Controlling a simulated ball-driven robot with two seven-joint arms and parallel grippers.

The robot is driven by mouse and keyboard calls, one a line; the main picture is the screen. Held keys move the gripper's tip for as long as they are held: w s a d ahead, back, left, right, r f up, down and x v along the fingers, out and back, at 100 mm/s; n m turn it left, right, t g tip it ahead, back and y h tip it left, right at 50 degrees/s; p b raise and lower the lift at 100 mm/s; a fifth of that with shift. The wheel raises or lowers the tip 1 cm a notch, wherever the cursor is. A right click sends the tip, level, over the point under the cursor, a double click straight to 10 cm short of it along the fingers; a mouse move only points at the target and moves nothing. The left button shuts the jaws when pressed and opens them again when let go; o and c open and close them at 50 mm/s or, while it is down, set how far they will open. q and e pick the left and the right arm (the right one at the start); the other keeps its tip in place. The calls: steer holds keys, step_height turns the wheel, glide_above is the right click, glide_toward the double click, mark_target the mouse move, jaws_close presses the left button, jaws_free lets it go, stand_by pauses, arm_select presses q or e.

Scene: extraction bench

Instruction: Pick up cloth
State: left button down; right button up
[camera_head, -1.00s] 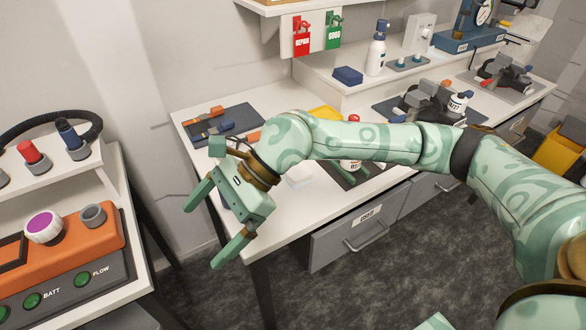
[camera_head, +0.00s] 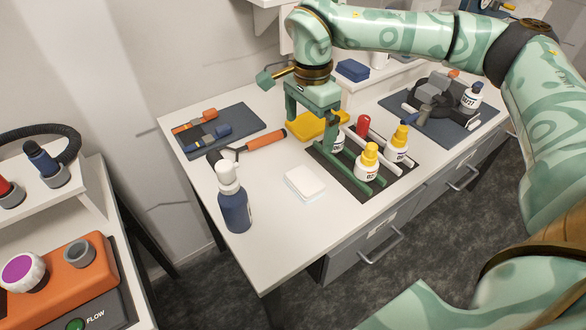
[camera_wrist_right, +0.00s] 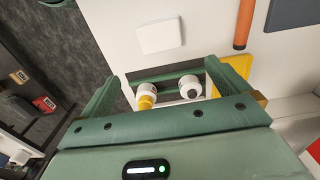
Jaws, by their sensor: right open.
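Two flat folded pieces lie on the white bench: a yellow one (camera_head: 308,128) and a white one (camera_head: 305,183). A dark blue folded piece (camera_head: 352,70) lies on the raised shelf behind. I cannot tell for sure which is the cloth. My right gripper (camera_head: 313,124) is open, points down and hangs over the yellow piece and the rack's back end, partly hiding both. In the right wrist view the gripper (camera_wrist_right: 163,72) holds nothing. The yellow piece (camera_wrist_right: 238,66) shows beside one finger and the white piece (camera_wrist_right: 160,36) lies beyond the fingertips. My left gripper is out of view.
A dark rack (camera_head: 345,178) holds several bottles close by the right gripper. A navy spray bottle (camera_head: 234,205) stands at the front left. An orange-handled tool (camera_head: 262,141) and a dark mat (camera_head: 215,130) with tools lie left.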

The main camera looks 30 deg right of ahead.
steer(key=b, duration=0.3)
glide_above(306, 177)
steer(key=f, duration=1)
steer(key=shift+w+f, duration=0.2)
steer(key=shift+f, duration=0.1)
steer(key=shift+s+f, duration=0.1)
steer(key=shift+f, duration=0.3)
step_height(306, 177, down, 4)
steer(key=shift+s+b, duration=0.15)
steer(key=shift+b, duration=0.5)
steer(key=shift+f, duration=0.45)
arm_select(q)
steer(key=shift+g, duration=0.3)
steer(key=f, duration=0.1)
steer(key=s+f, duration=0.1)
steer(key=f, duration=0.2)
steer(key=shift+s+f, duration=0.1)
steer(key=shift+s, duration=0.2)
arm_select(e)
steer(key=shift+r, duration=0.1)
steer(key=c, duration=0.7)
